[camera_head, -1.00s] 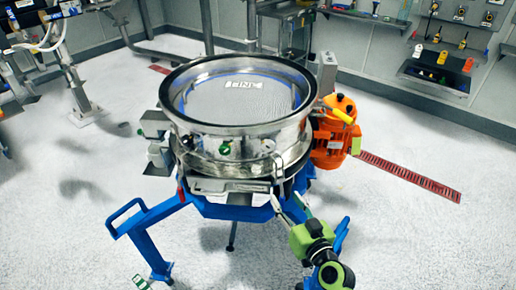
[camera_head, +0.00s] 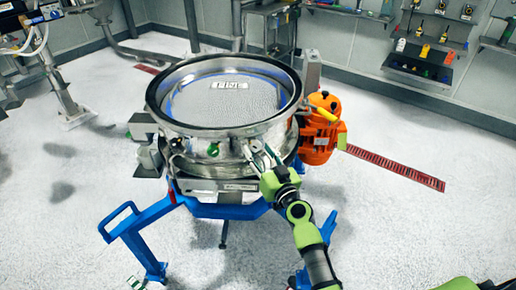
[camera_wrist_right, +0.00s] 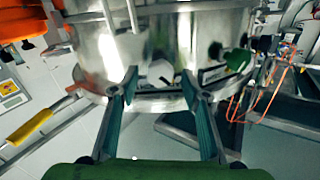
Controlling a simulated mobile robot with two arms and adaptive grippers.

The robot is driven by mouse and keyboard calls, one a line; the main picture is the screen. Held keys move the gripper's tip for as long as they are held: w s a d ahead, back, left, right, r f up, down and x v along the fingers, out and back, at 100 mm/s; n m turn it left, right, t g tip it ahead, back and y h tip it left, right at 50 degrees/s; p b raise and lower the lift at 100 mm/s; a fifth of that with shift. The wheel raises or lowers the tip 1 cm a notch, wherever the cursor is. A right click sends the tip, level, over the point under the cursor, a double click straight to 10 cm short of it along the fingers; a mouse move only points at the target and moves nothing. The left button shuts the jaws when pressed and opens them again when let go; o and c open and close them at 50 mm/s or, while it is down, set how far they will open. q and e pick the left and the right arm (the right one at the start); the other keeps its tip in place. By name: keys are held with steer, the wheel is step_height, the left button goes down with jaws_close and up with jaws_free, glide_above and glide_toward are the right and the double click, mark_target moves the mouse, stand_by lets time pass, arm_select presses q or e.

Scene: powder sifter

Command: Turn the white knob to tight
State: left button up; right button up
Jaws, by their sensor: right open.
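The round steel powder sifter (camera_head: 180,134) stands on a blue frame, with a mesh screen in its top. A green knob (camera_head: 213,150) sits on the front of the drum; a green part (camera_wrist_right: 237,61) shows at right in the right wrist view. My right gripper (camera_head: 262,156) is raised at the drum's front right side, fingers pointing at it. My left gripper is not clearly seen.
An orange motor (camera_head: 319,140) with a yellow part is mounted on the drum's right side. The blue frame (camera_head: 140,222) spreads its legs at the front. A red floor grate (camera_head: 395,167) lies at the right. The floor around is mostly clear.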

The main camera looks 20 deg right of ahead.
steer(key=shift+w, duration=0.6)
steer(key=c, duration=1.1)
